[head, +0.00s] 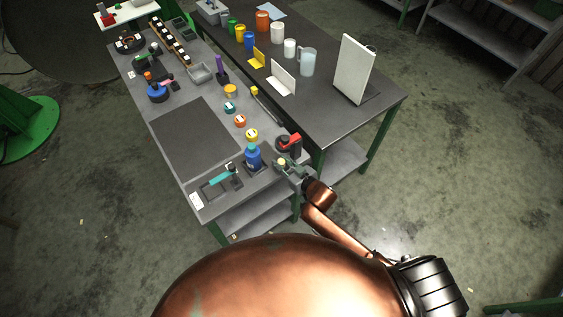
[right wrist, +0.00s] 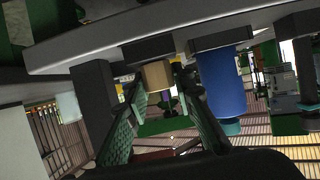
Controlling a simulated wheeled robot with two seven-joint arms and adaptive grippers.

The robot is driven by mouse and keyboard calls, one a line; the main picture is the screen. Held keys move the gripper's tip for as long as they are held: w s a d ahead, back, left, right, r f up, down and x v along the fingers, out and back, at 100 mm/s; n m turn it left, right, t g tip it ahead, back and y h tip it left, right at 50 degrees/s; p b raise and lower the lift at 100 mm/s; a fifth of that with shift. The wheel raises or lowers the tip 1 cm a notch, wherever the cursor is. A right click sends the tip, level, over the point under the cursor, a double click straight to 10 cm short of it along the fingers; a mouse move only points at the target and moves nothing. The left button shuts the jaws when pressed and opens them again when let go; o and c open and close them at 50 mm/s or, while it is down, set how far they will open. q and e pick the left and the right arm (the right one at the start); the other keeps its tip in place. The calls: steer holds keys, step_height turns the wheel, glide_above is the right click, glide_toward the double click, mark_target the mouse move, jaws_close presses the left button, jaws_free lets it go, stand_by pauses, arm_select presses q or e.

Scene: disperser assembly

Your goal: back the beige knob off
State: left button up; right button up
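The beige knob (head: 282,161) is small and pale at the near right corner of the grey workbench, beside a blue bottle. In the right wrist view, which looks upside down, the knob (right wrist: 157,75) sits under a dark block. My right gripper (right wrist: 160,88) has its green-padded fingers on either side of the knob, and the knob fills the gap at the tips. In the head view the right gripper (head: 286,167) reaches over the bench edge and its fingertips are too small to read. My left gripper is out of view.
The blue bottle (head: 253,158) stands just left of the knob and shows close by in the wrist view (right wrist: 221,85). A red and black device (head: 289,144) is just behind. A teal-handled tool (head: 222,177) lies to the left. A dark mat (head: 195,137) is bare.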

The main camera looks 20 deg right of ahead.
jaws_close()
steer(key=shift+r+n+g+y+p, duration=0.15)
steer(key=shift+n+g+y+p, duration=0.15)
steer(key=shift+n+y+p, duration=0.3)
steer(key=shift+y+p, duration=0.3)
steer(key=shift+p, duration=0.05)
steer(key=o, duration=0.6)
jaws_free()
steer(key=shift+o, duration=0.2)
steer(key=v, duration=1.2)
steer(key=shift+w, duration=0.1)
